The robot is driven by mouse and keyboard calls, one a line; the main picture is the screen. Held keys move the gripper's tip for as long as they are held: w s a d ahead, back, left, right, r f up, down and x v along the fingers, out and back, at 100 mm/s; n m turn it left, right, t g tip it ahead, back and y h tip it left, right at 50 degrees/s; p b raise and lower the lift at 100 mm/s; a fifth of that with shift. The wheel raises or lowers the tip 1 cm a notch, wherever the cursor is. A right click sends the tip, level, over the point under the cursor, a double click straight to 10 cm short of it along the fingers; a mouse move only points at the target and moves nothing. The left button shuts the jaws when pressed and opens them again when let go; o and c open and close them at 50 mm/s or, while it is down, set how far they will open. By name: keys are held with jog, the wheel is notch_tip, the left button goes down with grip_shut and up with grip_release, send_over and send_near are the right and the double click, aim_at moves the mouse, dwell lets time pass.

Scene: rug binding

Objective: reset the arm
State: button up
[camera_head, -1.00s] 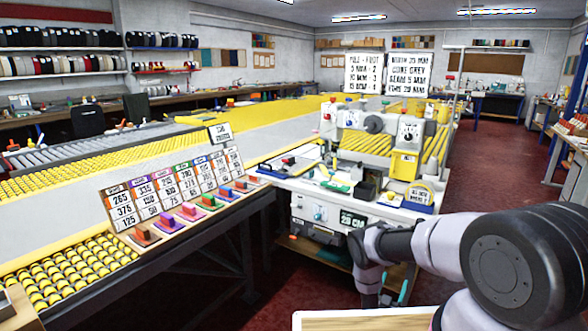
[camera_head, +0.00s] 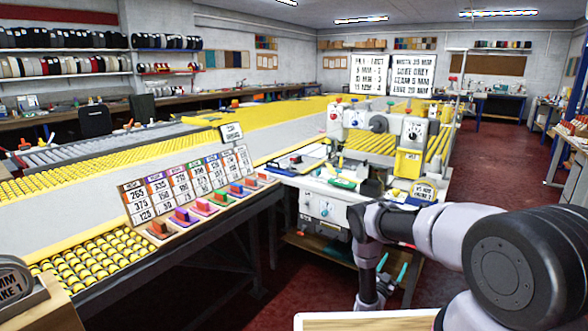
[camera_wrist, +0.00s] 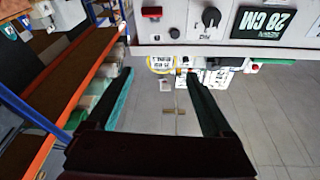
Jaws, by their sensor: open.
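My arm (camera_head: 430,230) reaches in from the right in the head view, bent down at the wrist. My gripper (camera_head: 392,266) hangs in front of the sewing machine's bench, with its teal finger pads pointing up and away.
The machine bench (camera_head: 325,205) stands close behind my gripper; its front panel (camera_wrist: 220,22) spans the wrist view's top. A shelf rack (camera_wrist: 75,85) is at the left there. The roller table (camera_head: 100,262) runs along the left. Red floor (camera_head: 490,165) is open at right.

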jog(key=w+r+m+g+y, duration=0.1)
jog(key=w+r+m+g, duration=0.15)
jog(key=w+r, duration=0.8)
jog(key=w+r+m+g+y, duration=0.1)
jog(key=w+r+m+y, duration=0.35)
jog(key=r, duration=1.05)
jog(key=s+a+r+n+y, duration=0.1)
jog(key=a+r+n+y, duration=0.15)
jog(key=r, duration=0.95)
jog(key=a+r+n+y, duration=0.1)
jog(key=a+r, duration=0.3)
jog(key=r, duration=0.8)
jog(key=s+a+r+n+g+y, duration=0.1)
jog(key=s+a+r+n+y, duration=0.15)
jog(key=s+r, duration=0.65)
jog(key=s+a+r+n+g+y, duration=0.1)
jog(key=s+a+r+n+y, duration=0.15)
jog(key=s+r, duration=0.7)
jog(key=s+a+f+n+g, duration=0.1)
jog(key=s+f+g, duration=0.1)
jog(key=s, duration=1.3)
jog(key=s+a+f+n+g+y, duration=0.1)
jog(key=s+n, duration=0.1)
jog(key=s, duration=1.3)
jog(key=shift+a+f+g, duration=0.25)
jog(key=shift+f+g, duration=0.1)
jog(key=shift+s+n, duration=0.1)
jog(key=shift+n, duration=0.15)
